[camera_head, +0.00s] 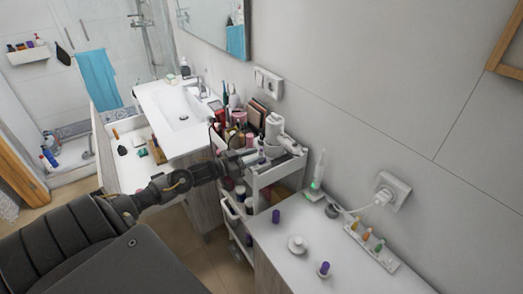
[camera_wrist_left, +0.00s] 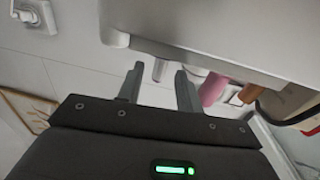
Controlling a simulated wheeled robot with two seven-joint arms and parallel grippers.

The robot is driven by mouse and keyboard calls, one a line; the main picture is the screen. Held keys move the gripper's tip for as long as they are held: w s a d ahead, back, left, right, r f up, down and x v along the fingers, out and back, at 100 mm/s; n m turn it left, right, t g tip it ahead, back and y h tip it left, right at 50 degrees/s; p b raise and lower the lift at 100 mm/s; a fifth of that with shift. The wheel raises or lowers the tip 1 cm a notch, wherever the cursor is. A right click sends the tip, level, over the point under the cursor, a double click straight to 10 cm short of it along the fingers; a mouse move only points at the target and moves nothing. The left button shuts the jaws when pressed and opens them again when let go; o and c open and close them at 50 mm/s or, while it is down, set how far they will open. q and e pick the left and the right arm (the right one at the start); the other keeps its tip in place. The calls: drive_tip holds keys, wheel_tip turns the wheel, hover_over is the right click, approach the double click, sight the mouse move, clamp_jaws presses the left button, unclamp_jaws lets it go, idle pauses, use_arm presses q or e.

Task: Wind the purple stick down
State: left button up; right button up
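A small purple stick (camera_head: 324,267) stands upright in a white base on the white counter, at the lower middle of the head view. Another small purple piece (camera_head: 276,216) stands on the counter farther back, near its left edge. I cannot tell which of them is the purple stick of the task. My left gripper (camera_head: 250,157) is at the cosmetics cart (camera_head: 281,170), up and to the left of both purple pieces and well away from them. In the left wrist view its two fingers (camera_wrist_left: 160,88) are apart with nothing clearly held between them. My right gripper is not in view.
A white round item (camera_head: 297,245) lies on the counter between the purple pieces. An electric toothbrush (camera_head: 317,178), a rack of small coloured brush heads (camera_head: 370,247) and a plugged-in wall socket (camera_head: 391,193) are along the wall. The cart top is crowded with bottles. The counter's front is clear.

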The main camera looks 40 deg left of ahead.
sight(262, 153)
use_arm(q)
drive_tip(key=shift+p+x, duration=0.45)
drive_tip(key=shift+x, duration=1.35)
drive_tip(key=shift+c, duration=0.5)
